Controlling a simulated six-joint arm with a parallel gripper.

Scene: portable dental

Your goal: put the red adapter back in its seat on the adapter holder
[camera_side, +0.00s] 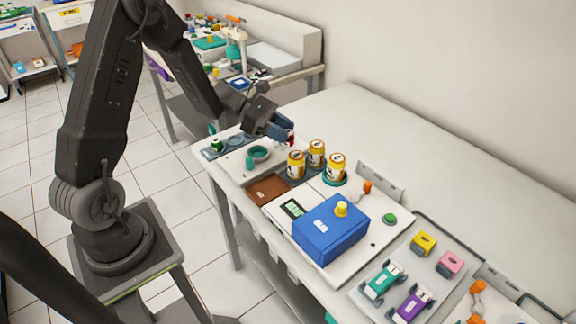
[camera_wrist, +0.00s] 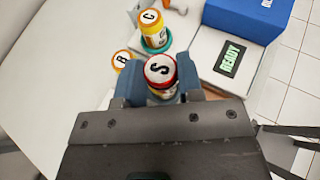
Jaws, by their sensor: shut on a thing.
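My gripper (camera_side: 279,130) is above the far left part of the table and shut on a red piece (camera_side: 291,139), likely the red adapter. In the wrist view, my gripper (camera_wrist: 160,90) has its blue-grey fingers on either side of the red piece, whose round white top (camera_wrist: 160,68) with a red rim is marked S. Its lower part is mostly hidden. A grey-blue plate (camera_side: 207,153), likely the adapter holder, lies at the table's left end. It bears a green piece (camera_side: 217,145) and a round seat (camera_side: 236,140) that looks empty.
Yellow jars with lettered lids (camera_side: 296,165) stand close to the right of my gripper. A brown tray (camera_side: 267,189) and a blue box (camera_side: 331,229) are nearer the front. The table's back is clear.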

